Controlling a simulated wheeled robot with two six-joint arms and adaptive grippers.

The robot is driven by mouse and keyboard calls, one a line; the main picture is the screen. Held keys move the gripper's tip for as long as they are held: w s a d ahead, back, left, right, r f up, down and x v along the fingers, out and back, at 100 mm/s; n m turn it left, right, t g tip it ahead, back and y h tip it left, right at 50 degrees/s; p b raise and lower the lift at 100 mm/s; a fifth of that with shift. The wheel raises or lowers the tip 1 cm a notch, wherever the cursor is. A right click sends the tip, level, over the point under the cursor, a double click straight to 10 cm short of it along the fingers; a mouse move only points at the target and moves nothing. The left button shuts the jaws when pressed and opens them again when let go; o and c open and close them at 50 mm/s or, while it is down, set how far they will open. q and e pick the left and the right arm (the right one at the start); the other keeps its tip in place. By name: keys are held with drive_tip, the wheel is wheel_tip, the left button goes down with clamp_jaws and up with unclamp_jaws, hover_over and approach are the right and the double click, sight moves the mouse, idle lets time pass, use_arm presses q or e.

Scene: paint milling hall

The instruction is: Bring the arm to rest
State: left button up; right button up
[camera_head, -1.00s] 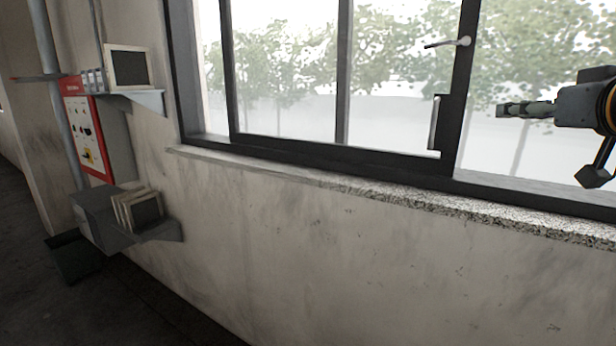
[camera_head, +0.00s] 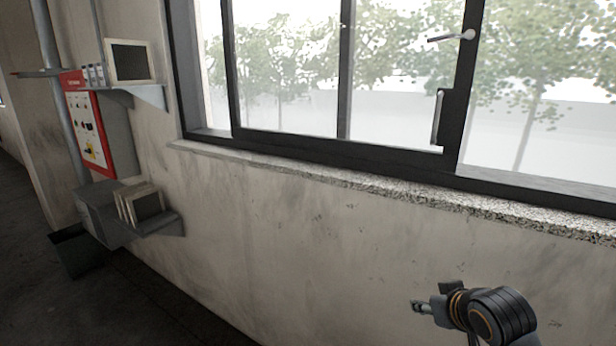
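My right gripper (camera_head: 418,306) is at the lower right of the head view, in front of the wall below the window sill. It points left, and its small dark fingertips touch nothing that I can see. The fingers are too small to tell whether they are open or shut. Part of my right arm shows behind it, down to the lower edge of the picture. My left gripper is not in the picture.
At left are a red-edged panel (camera_head: 108,160), an upper shelf (camera_head: 148,97), a lower shelf (camera_head: 158,228) and a dark bin (camera_head: 75,252).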

drive_tip(key=s+a+f+g+h, duration=0.15)
drive_tip(key=s+f+g, duration=0.45)
drive_tip(key=s+f, duration=1.55)
drive_tip(key=s+d+f+m+g, duration=0.1)
drive_tip(key=s+f, duration=0.1)
drive_tip(key=f, duration=1.1)
drive_tip(key=s+d+f, duration=0.1)
drive_tip(key=f, duration=1.1)
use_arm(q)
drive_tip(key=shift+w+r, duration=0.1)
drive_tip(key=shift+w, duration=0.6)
use_arm(e)
drive_tip(key=s+d+f+g, duration=0.1)
drive_tip(key=s+f, duration=1.5)
drive_tip(key=s, duration=0.3)
drive_tip(key=shift+f, duration=0.15)
drive_tip(key=shift+d, duration=0.1)
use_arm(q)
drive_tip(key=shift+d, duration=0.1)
use_arm(e)
drive_tip(key=shift+s, duration=0.1)
